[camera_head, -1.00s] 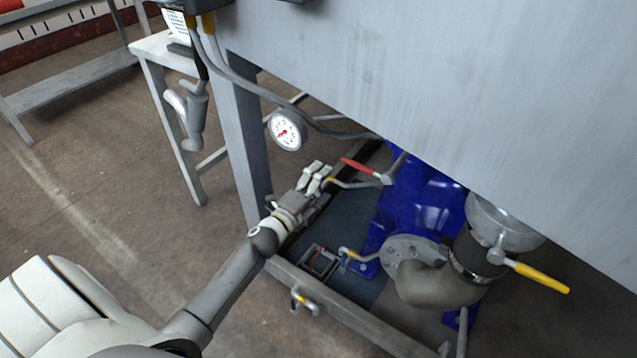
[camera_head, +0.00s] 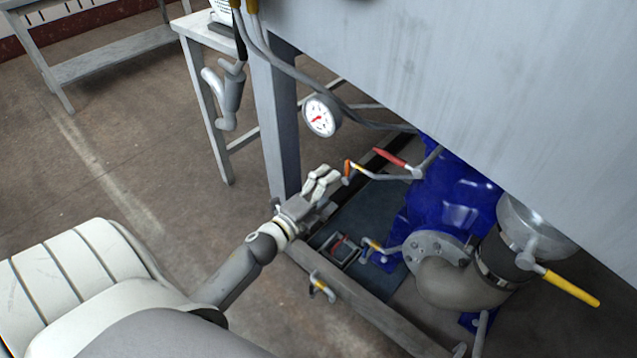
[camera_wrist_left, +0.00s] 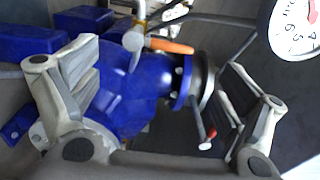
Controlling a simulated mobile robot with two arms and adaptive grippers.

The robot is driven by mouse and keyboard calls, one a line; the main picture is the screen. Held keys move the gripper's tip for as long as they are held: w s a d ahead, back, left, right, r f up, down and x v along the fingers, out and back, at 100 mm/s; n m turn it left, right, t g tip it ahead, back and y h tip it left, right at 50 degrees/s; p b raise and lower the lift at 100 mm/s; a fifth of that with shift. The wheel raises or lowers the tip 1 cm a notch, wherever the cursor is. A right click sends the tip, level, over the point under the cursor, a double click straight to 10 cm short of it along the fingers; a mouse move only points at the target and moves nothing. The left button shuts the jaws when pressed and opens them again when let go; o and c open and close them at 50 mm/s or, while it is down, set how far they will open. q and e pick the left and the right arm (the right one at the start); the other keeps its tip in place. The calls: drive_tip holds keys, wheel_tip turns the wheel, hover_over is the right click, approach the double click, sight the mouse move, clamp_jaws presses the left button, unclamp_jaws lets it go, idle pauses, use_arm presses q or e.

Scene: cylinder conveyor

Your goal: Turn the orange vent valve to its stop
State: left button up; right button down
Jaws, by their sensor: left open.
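The orange vent valve (camera_head: 347,171) sits on a thin pipe beside the blue pump body, left of the red lever. In the left wrist view its orange handle (camera_wrist_left: 170,46) lies crosswise near the top, between the two fingers in the picture but beyond them. My left gripper (camera_head: 323,184) is open and empty, just left of the orange handle in the head view. Its spread fingers also show in the left wrist view (camera_wrist_left: 165,85). I cannot tell whether a finger touches the handle. My right gripper is not in view.
A red lever (camera_head: 389,157) and a round gauge (camera_head: 321,116) are close by. The blue pump (camera_head: 450,190) stands under a large grey tank (camera_head: 480,80). A frame leg (camera_head: 279,130) stands behind my gripper. A yellow lever (camera_head: 572,287) sits at right.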

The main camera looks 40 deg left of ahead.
use_arm(q)
drive_tip(key=shift+s+a, duration=0.1)
drive_tip(key=shift+s, duration=1.95)
